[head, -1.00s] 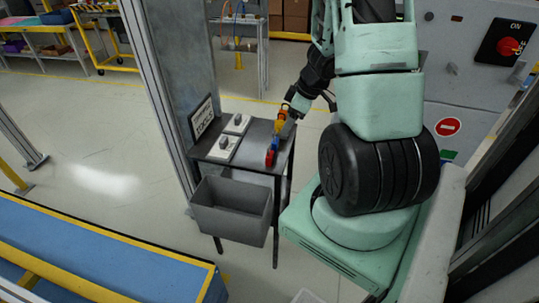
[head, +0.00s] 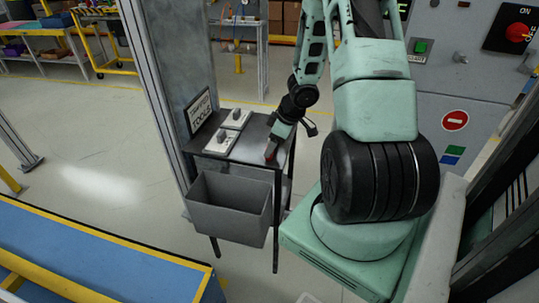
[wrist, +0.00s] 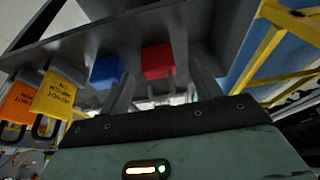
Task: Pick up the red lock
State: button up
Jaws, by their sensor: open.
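The red lock (wrist: 157,60) lies on the dark table top (wrist: 215,40), between and beyond my fingertips in the wrist view. Its metal shackle points toward my gripper. A small red patch of it (head: 270,153) shows at the table's right side in the head view. My gripper (wrist: 163,78) is open and empty, with one finger on each side of the red lock's line; I cannot tell the exact gap. In the head view my gripper (head: 276,142) points down at the table. A blue lock (wrist: 106,70) lies just left of the red one.
A yellow tagged lock (wrist: 55,95) and an orange one (wrist: 17,103) lie farther left. White switch plates (head: 220,142) and a tools sign (head: 200,110) are on the table. A grey bin (head: 228,210) hangs in front. A control cabinet (head: 460,90) stands right.

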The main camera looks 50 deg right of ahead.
jog(key=b+x, duration=0.1)
jog(key=x, duration=0.2)
jog(key=shift+d+f, duration=0.1)
jog(key=shift+f, duration=0.05)
jog(key=c, duration=1.1)
